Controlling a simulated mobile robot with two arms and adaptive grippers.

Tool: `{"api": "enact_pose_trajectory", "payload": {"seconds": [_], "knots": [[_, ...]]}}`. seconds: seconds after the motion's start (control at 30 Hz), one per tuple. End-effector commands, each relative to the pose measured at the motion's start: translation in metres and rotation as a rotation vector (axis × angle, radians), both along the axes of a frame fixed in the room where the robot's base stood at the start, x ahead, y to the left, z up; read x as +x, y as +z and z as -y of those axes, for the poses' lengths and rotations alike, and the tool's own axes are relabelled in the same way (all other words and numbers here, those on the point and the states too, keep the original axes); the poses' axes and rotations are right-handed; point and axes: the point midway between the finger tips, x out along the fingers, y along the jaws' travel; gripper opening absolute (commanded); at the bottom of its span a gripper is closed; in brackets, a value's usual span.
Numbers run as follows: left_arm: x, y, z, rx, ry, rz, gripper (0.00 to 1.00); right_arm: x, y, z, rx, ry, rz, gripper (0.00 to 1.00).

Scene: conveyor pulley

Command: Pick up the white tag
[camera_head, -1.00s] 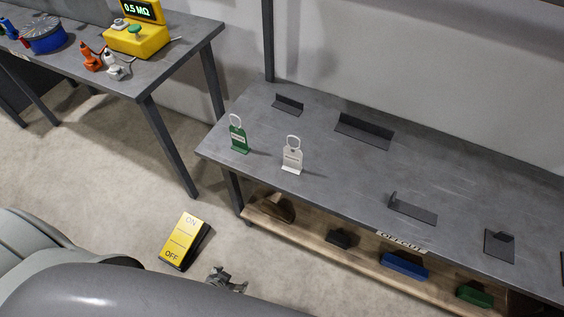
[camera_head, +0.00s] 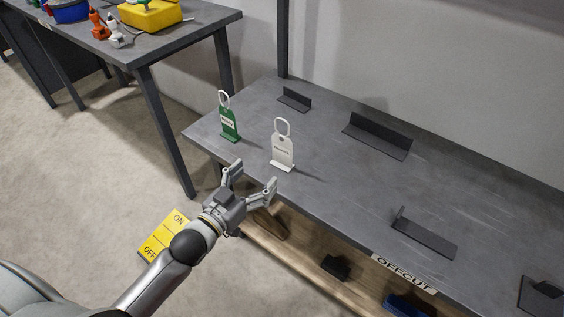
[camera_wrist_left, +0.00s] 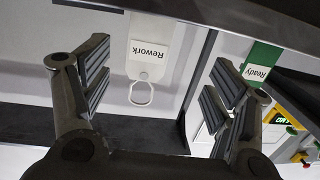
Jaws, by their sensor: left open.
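The white tag (camera_head: 282,151) stands upright on the dark grey table (camera_head: 330,190) near its left front edge, with a ring on top. In the left wrist view the white tag (camera_wrist_left: 147,60) reads "Rework" and appears upside down between the fingers, some way beyond them. The green tag (camera_head: 229,124) stands to its left; in the left wrist view it reads "Ready" (camera_wrist_left: 259,68). My left gripper (camera_head: 255,178) is open and empty, just in front of the table edge, near and below the white tag and apart from it. My right gripper is not in view.
Dark angled brackets (camera_head: 378,136) stand on the table; its middle is fairly clear. A wooden lower shelf (camera_head: 300,262) holds dark and blue pieces. A second table (camera_head: 190,40) with a yellow device (camera_head: 150,14) is at upper left. A yellow ON/OFF box (camera_head: 163,235) lies on the floor.

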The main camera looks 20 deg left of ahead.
Motion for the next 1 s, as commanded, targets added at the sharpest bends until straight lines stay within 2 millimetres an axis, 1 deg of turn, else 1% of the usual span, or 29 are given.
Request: {"api": "enact_pose_trajectory", "payload": {"seconds": [0.1,0.23,0.5,0.6,0.77,0.87,1.0], "knots": [[-0.001,0.013,0.005,-0.013,-0.018,0.044,0.8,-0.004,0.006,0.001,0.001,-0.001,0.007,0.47],[0.006,0.021,0.008,-0.019,-0.024,0.062,0.8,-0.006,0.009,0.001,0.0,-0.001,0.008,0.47],[0.04,0.021,0.019,-0.019,-0.023,0.062,0.8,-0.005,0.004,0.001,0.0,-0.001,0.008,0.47],[0.048,0.02,0.021,-0.018,-0.023,0.06,0.8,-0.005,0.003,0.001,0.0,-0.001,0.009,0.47],[0.055,0.02,0.024,-0.018,-0.023,0.059,0.8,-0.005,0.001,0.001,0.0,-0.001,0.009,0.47],[0.063,0.02,0.027,-0.018,-0.023,0.06,0.8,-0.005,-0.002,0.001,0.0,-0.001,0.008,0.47],[0.081,0.021,0.036,-0.018,-0.023,0.06,0.8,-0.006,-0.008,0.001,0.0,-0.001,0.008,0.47]]}}
